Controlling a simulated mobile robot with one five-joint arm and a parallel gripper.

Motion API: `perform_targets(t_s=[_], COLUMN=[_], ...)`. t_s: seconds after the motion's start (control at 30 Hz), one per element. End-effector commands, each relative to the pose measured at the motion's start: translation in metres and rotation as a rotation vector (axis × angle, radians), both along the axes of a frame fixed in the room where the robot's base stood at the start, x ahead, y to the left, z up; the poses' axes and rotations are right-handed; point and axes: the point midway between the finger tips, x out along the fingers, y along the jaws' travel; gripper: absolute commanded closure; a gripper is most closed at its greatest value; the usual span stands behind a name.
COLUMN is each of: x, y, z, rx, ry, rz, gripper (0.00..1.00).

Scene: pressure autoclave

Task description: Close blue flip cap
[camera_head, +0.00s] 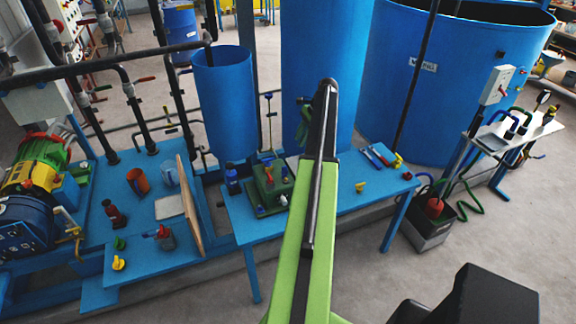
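My green and black arm reaches up the middle of the picture. My gripper (305,117) is near its far end, in front of the middle blue tank and above the back of the table. It is right of the bottle and apart from it. The arm partly hides the gripper, and its fingers are unclear.
A green device (271,187) with coloured knobs sits right of the bottle. Red and blue tools (377,156) lie at the table's right. A wooden board (190,203) stands left of the table. Large blue tanks (455,75) stand behind.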

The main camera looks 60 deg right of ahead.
Motion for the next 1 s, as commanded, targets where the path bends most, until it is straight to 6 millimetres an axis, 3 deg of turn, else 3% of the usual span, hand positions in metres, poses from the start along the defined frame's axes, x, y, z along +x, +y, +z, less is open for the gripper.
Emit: perform_targets(t_s=[0.03,0.6,0.73,1.0], x=[0.003,0.042,0.047,0.048], y=[0.003,0.034,0.038,0.039], z=[-0.018,-0.132,-0.142,-0.140], rx=[0.000,-0.001,-0.001,0.000], ry=[0.000,0.000,-0.001,0.000], rz=[0.001,0.004,0.003,0.003], gripper=[0.71,0.71,0.71,0.71])
